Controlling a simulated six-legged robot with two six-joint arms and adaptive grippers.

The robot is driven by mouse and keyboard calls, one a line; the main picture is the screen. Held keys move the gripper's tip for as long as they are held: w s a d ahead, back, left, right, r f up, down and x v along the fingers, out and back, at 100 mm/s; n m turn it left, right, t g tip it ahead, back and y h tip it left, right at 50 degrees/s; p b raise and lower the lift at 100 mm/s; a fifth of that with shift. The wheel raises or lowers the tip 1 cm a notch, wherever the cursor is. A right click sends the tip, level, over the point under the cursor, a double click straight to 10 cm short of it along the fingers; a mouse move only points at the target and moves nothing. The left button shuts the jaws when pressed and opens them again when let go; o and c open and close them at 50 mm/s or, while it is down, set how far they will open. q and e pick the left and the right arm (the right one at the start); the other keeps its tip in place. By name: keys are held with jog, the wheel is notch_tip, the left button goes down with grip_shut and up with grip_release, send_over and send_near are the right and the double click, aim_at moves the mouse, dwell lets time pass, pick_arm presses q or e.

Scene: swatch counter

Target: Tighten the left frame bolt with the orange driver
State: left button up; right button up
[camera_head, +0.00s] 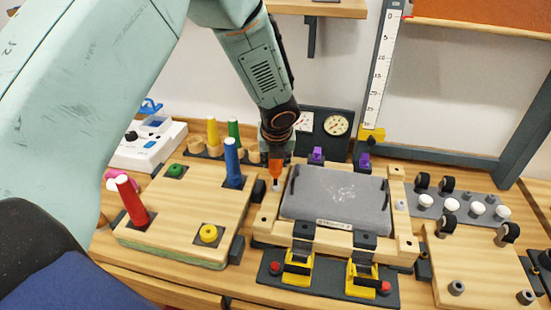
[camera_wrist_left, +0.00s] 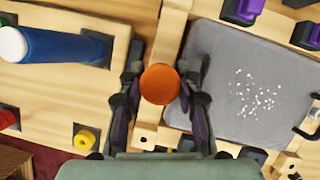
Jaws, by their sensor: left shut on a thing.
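My left gripper (camera_head: 277,150) is shut on the orange driver (camera_head: 275,170), which it holds upright with the tip down at the left rail of the wooden frame (camera_head: 268,222). In the left wrist view the driver's round orange end (camera_wrist_left: 159,84) sits between the two fingers. The left frame bolt is hidden under the driver, and I cannot tell whether the tip touches it. A grey slab (camera_head: 335,200) with white specks lies inside the frame. A small light bolt head (camera_head: 401,205) shows on the right rail. My right gripper is out of view.
Left of the frame, a wooden block (camera_head: 180,215) bears upright red (camera_head: 131,200) and blue (camera_head: 232,162) handles. Yellow clamps (camera_head: 298,268) stand at the frame's front, purple ones (camera_head: 317,155) behind. A board with white knobs (camera_head: 452,204) lies at right.

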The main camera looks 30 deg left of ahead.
pick_arm(q)
jog(key=m+p, duration=0.2)
jog(key=m+h+p, duration=0.1)
jog(key=m+p, duration=0.1)
jog(key=p, duration=0.1)
jog(key=m+h+p, duration=0.1)
jog(key=m+p, duration=0.1)
jog(key=p, duration=0.1)
jog(key=shift+r+t, duration=0.25)
jog(key=shift+t, duration=0.15)
jog(key=shift+w+f+m+h+p, duration=0.15)
jog(key=shift+m+h+p, duration=0.2)
jog(key=shift+p, duration=0.55)
jog(key=o, duration=0.8)
jog(key=shift+o, duration=0.2)
jog(key=shift+f, duration=0.1)
